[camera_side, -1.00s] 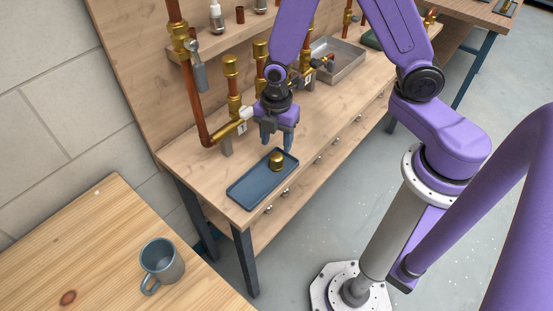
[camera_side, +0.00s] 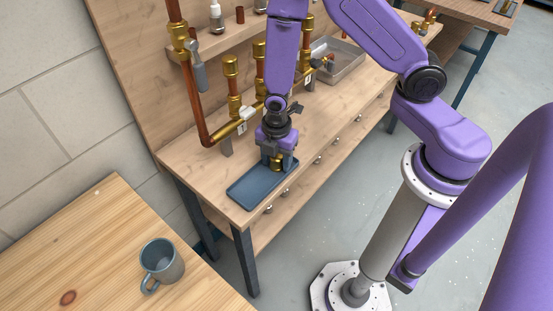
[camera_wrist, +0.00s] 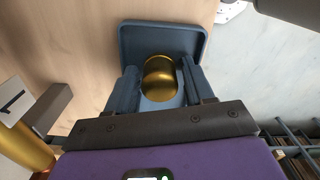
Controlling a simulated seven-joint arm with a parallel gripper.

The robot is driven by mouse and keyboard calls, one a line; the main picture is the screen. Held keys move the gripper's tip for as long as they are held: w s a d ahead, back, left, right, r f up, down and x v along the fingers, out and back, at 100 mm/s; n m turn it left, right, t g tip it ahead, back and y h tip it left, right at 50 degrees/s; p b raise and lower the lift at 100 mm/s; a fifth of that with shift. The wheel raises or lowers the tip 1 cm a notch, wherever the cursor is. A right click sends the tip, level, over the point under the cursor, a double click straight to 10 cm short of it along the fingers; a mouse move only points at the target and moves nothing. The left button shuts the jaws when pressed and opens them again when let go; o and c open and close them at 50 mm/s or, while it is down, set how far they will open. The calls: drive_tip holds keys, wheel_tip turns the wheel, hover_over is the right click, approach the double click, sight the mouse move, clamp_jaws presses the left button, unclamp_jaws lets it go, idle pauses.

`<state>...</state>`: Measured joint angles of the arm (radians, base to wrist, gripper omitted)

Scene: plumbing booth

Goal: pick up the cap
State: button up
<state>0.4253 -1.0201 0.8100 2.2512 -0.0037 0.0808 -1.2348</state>
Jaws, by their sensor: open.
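The cap is a small brass cylinder (camera_wrist: 160,77) on the blue tray (camera_wrist: 190,37). In the side view the cap (camera_side: 277,163) shows between my fingers, partly hidden, and the tray (camera_side: 246,190) extends toward the front left. My gripper (camera_side: 277,163) is lowered over the tray, its fingers on both sides of the cap. In the wrist view my gripper (camera_wrist: 158,85) is open, with a finger to the left and right of the cap. The right finger looks very close to the cap; I cannot tell whether it touches.
Copper pipe with brass fittings (camera_side: 232,127) stands along the bench behind the gripper. A grey metal tray (camera_side: 343,66) sits farther back. A grey mug (camera_side: 163,262) stands on the separate wooden table. The bench left of the blue tray is clear.

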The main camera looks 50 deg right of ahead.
drive_tip(key=c, duration=0.8)
drive_tip(key=shift+r, duration=0.15)
drive_tip(key=shift+r, duration=0.5)
wheel_tip(320, 180, up, 2)
drive_tip(key=shift+r, duration=0.1)
drive_tip(key=s+d+r, duration=0.3)
drive_tip(key=s+r, duration=1)
drive_tip(key=r, duration=0.1)
drive_tip(key=shift+s+d, duration=0.25)
drive_tip(key=shift+d, duration=0.15)
